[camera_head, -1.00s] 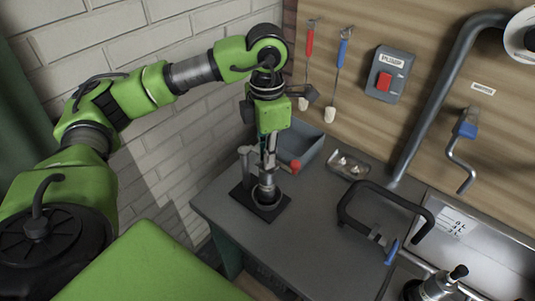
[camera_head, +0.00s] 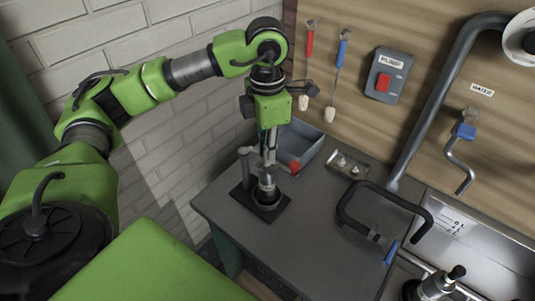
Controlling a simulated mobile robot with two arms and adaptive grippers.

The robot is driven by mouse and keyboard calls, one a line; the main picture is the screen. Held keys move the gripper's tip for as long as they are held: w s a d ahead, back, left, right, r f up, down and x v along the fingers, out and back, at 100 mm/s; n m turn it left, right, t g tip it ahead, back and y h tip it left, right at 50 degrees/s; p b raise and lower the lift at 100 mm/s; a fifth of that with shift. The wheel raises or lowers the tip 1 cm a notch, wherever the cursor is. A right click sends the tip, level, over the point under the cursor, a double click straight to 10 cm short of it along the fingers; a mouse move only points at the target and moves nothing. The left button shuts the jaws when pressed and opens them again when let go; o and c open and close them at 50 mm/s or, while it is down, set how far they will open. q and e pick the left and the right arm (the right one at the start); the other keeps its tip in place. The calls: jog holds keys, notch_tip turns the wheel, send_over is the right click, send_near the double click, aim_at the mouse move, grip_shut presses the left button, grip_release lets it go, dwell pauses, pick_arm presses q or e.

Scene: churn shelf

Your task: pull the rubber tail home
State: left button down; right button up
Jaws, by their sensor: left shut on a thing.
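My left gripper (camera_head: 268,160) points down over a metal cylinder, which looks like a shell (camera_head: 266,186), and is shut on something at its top. The held part is too small and too covered by the fingers to make out; I cannot tell the rubber tail apart. The shell stands upright in a dark stand (camera_head: 259,203) with a grey post at its left, on the grey bench.
A grey-blue bin (camera_head: 308,143) with a red-tipped thing by its near edge stands behind the stand. A metal tray (camera_head: 347,165) and a black frame-like handle (camera_head: 383,205) lie to the right. Brushes and a red-button box (camera_head: 389,75) hang on the wall. The front bench is clear.

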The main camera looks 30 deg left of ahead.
pick_arm(q)
jog(key=c, duration=2)
grip_release()
jog(key=shift+r, duration=0.1)
jog(key=shift+r+p, duration=2.2)
jog(key=shift+r, duration=1.3)
jog(key=shift+s+f, duration=0.1)
